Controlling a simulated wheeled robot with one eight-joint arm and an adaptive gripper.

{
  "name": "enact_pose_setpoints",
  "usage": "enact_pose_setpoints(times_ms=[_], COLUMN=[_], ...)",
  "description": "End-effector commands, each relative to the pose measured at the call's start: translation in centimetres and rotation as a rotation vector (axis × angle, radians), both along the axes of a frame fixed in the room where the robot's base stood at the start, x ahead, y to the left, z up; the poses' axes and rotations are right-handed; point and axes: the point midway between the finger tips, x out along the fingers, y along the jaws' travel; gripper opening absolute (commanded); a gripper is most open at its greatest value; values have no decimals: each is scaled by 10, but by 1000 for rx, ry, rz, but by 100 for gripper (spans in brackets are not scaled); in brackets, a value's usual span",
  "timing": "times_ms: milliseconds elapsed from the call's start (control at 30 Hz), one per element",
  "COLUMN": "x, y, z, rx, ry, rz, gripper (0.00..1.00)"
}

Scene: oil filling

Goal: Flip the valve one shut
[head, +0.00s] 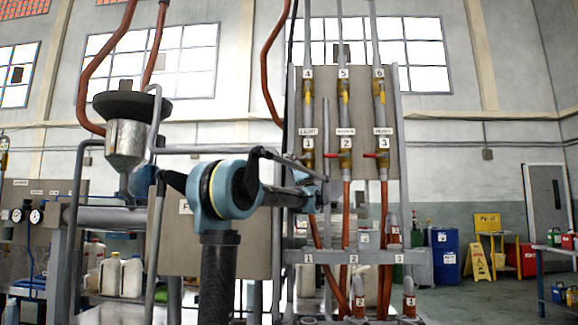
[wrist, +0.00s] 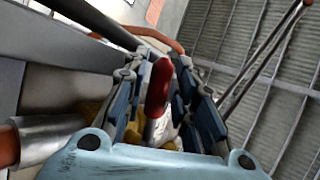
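Valve one (head: 308,146) is the left valve of the lower row on the grey panel, a brass body below the label "1". Its handle is hidden in the head view behind my dark arm parts. My gripper (head: 310,190) is just below that valve, small and partly covered by my arm. In the wrist view, a red valve handle (wrist: 159,85) lies between the two blue-padded fingers of my gripper (wrist: 158,80). The fingers stand apart on either side of it. I cannot tell whether either pad touches it.
Valve two (head: 346,146) and valve three (head: 383,146) stand to the right, with red handles pointing left. Upper valves and grey pipes rise above. Orange hoses (head: 346,220) hang below. A metal funnel (head: 127,140) is at left. A blue drum (head: 446,256) stands farther back right.

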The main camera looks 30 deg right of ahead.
Motion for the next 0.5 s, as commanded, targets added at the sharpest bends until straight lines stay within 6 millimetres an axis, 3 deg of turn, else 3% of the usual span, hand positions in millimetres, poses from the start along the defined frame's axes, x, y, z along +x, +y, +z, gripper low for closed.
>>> enact_pose_setpoints(times_ms=[267, 500], x=[-3, -28], y=[0, -1], z=[-4, -30], rx=[-1, -1], ry=[0, 1], rz=[-1, -2], gripper=[26, 26])
